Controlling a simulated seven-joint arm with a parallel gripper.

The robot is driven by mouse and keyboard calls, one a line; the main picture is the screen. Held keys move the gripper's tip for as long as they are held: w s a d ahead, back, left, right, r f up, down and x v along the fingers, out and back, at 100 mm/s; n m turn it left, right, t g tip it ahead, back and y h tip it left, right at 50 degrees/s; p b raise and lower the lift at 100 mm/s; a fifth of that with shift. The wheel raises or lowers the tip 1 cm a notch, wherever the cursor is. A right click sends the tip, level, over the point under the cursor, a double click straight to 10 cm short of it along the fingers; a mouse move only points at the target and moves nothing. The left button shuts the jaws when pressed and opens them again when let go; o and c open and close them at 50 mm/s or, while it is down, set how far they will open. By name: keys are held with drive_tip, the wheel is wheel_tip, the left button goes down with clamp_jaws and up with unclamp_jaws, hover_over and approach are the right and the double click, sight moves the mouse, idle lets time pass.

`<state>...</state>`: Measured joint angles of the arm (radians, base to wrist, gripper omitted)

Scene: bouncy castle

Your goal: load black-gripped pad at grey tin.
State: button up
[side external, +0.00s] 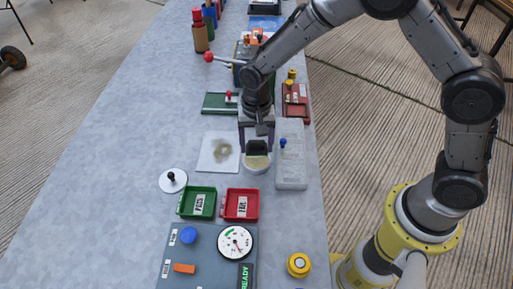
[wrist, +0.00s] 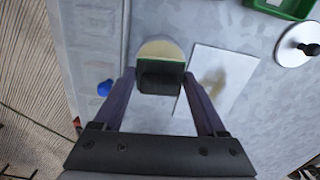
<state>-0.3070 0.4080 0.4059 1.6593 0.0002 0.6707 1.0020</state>
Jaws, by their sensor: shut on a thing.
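My gripper (side external: 256,146) points down over the table and is shut on the black grip of a pad (side external: 257,149). In the wrist view the pad (wrist: 160,78) sits between the two fingers, with a thin green layer along its far edge. The round tin (side external: 257,166) with pale cream contents is directly below the pad. In the wrist view the tin (wrist: 161,47) shows partly behind the pad, which hides its near part. I cannot tell whether the pad touches the contents.
Left of the tin lies a white sheet (side external: 208,160) with a brownish smudge. A clear box (side external: 291,170) with a blue knob stands close on the right. A white lid (side external: 172,186) with a black knob, a green tray (side external: 197,212) and a red tray (side external: 240,215) lie nearer the camera.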

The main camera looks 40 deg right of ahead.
sight(256, 141)
drive_tip(key=shift+r, duration=1.95)
drive_tip(key=w+d+n, duration=0.1)
drive_tip(key=d, duration=0.3)
drive_tip(key=d+n, duration=0.1)
drive_tip(key=d, duration=0.3)
drive_tip(key=w+d+r+n, duration=0.1)
drive_tip(key=d, duration=0.3)
drive_tip(key=shift+w+d, duration=0.25)
drive_tip(key=shift+w, duration=0.05)
drive_tip(key=shift+d+r+n, duration=0.1)
drive_tip(key=shift+d+n, duration=0.2)
drive_tip(key=shift+n, duration=0.6)
drive_tip(key=n, duration=0.3)
drive_tip(key=shift+s, duration=0.1)
